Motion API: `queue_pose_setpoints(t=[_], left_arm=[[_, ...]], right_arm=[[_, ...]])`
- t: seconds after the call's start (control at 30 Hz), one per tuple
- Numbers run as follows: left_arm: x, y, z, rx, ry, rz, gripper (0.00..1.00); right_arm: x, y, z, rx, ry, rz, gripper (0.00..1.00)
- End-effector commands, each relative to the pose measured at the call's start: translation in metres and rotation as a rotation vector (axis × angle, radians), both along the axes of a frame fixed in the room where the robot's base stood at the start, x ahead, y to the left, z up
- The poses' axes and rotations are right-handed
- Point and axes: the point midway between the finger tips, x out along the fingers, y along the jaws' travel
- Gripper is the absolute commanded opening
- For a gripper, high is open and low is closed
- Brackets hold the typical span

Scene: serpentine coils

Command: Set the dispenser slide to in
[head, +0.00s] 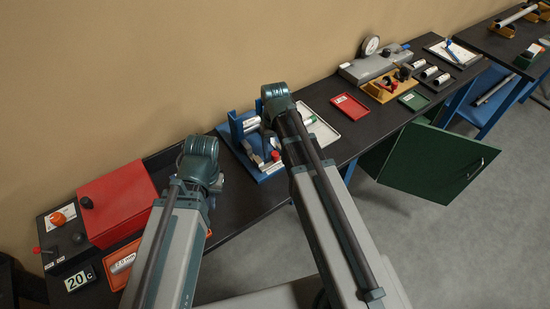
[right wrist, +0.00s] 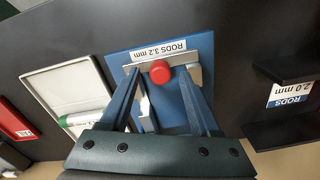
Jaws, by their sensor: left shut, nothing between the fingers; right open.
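The blue dispenser (right wrist: 118,45) bears a "RODS 3.2 mm" label and a pale metal slide bar with a red knob (right wrist: 160,72). In the head view the dispenser (head: 236,128) stands on the dark bench, partly behind my right arm, and its red knob (head: 276,156) shows beside the arm. My right gripper (right wrist: 158,76) is open, with one finger on each side of the red knob. I cannot tell whether the fingers touch the knob or bar. My left arm is left of the dispenser; its gripper fingers are hidden.
A pale tray (right wrist: 62,88) with a green-capped tube lies beside the dispenser. A second dispenser's label, "RODS 2.0 mm" (right wrist: 287,95), shows at the right. A red box (head: 117,203) stands at the bench's left. A green cabinet door (head: 436,163) hangs open below.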

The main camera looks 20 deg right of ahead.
Motion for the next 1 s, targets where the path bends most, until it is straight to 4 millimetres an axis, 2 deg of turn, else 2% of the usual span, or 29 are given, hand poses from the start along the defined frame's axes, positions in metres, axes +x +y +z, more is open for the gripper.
queue_pose_setpoints(t=[0.03, 0.1, 0.4, 0.47, 0.77, 1.0], left_arm=[[0.0000, 0.0000, -0.0090, 0.000, 0.000, -0.001, 0.00], [0.0000, 0.0000, -0.0115, 0.001, 0.000, -0.002, 0.00], [0.0000, 0.0000, -0.0110, 0.001, 0.000, -0.003, 0.00], [0.0000, 0.0000, -0.0110, 0.001, 0.000, -0.003, 0.00], [0.0000, 0.0001, -0.0111, 0.001, 0.000, -0.002, 0.00], [0.0000, 0.0001, -0.0111, 0.001, 0.000, -0.002, 0.00]], right_arm=[[0.0000, 0.0000, -0.0089, 0.000, 0.000, 0.000, 0.63], [0.0000, 0.0000, -0.0115, 0.000, 0.000, 0.000, 0.63], [0.0000, 0.0000, -0.0110, 0.000, 0.000, 0.000, 0.63], [0.0000, 0.0000, -0.0110, 0.000, 0.000, 0.000, 0.54], [-0.0001, -0.0001, -0.0111, 0.000, 0.000, 0.000, 0.00], [-0.0001, -0.0001, -0.0111, 0.000, 0.000, 0.000, 0.00]])
